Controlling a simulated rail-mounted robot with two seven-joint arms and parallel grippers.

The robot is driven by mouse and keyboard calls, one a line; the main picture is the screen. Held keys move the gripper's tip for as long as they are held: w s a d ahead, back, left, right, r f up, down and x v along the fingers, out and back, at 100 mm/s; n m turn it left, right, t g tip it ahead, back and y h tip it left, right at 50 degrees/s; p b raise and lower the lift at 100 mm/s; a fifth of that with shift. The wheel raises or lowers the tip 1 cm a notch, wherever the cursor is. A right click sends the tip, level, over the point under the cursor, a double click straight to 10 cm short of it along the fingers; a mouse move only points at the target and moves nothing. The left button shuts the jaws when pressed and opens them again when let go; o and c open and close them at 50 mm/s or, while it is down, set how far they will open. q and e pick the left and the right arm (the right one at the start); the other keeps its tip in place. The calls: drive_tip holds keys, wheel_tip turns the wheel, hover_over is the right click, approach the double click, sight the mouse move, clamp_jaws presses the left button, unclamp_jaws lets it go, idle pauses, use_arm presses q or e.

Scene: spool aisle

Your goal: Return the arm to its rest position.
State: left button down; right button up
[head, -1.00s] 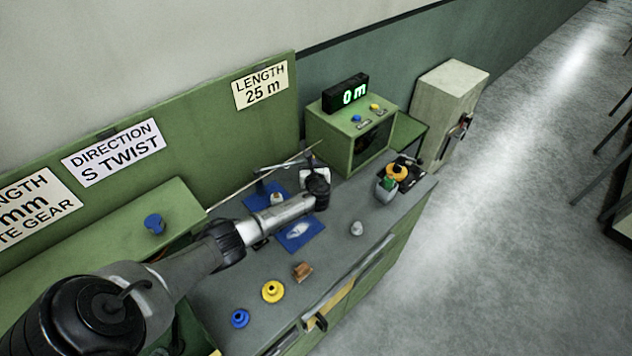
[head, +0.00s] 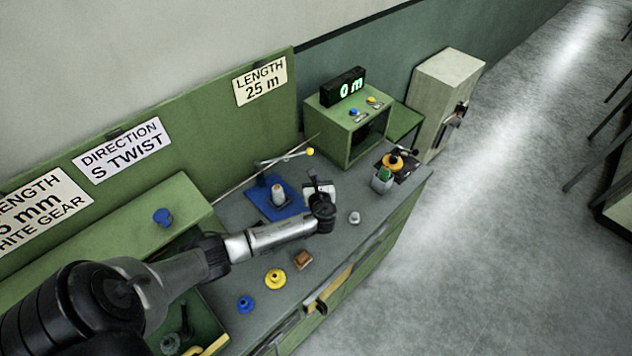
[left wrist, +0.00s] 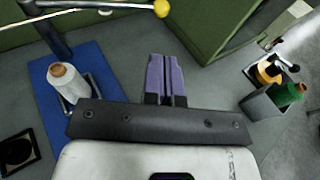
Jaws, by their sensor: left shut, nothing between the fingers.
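My left arm reaches in from the left over the green bench in the head view. Its gripper (head: 313,182) is above the bench, to the right of the blue mat. In the left wrist view its purple fingers (left wrist: 165,78) are together with nothing between them. A white spool (head: 278,195) stands on the blue mat (head: 262,204) beside the gripper, apart from it. The spool also shows in the left wrist view (left wrist: 68,83). My right gripper is not in view.
A metal lever with a yellow knob (head: 310,152) rises behind the mat. A green box (head: 350,130) with a "0 m" display stands behind. A grey holder with spools (head: 382,184) is at the right. Blue (head: 245,304) and yellow (head: 275,279) parts and a brown block (head: 303,259) lie in front.

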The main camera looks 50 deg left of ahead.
use_arm(q)
drive_tip(key=shift+v, duration=0.95)
